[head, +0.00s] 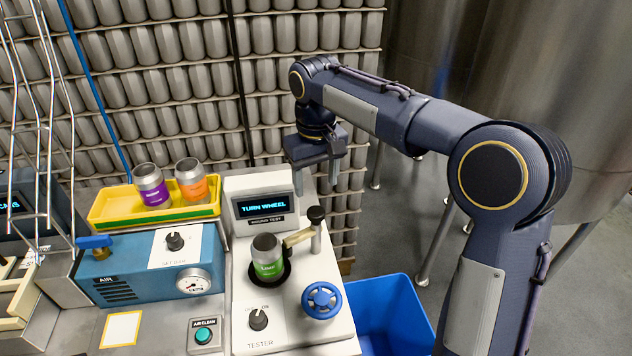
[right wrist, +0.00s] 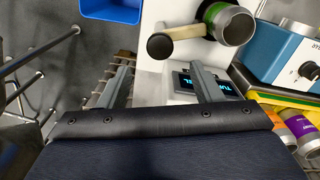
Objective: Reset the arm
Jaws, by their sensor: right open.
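My right gripper (head: 316,182) is open and empty, pointing down beside the back right of the white tester (head: 290,335). In the right wrist view its two fingers (right wrist: 160,88) are spread apart with nothing between them. The arm reaches in from the right and bends over the tester's far end. A green-labelled can (head: 268,262) stands in the tester's round seat, and the tan lever arm with a dark knob (head: 316,214) reaches to it. The tester screen (head: 263,206) reads "TURN WHEEL". A blue handwheel (head: 321,300) is at the tester's front right. My left gripper is not in view.
A yellow tray (head: 110,208) holds a purple-labelled can (head: 151,185) and an orange-labelled can (head: 190,179). A blue air unit with a gauge (head: 150,262) stands left of the tester. A blue bin (head: 395,315) is on the right. Stacked cans fill the back.

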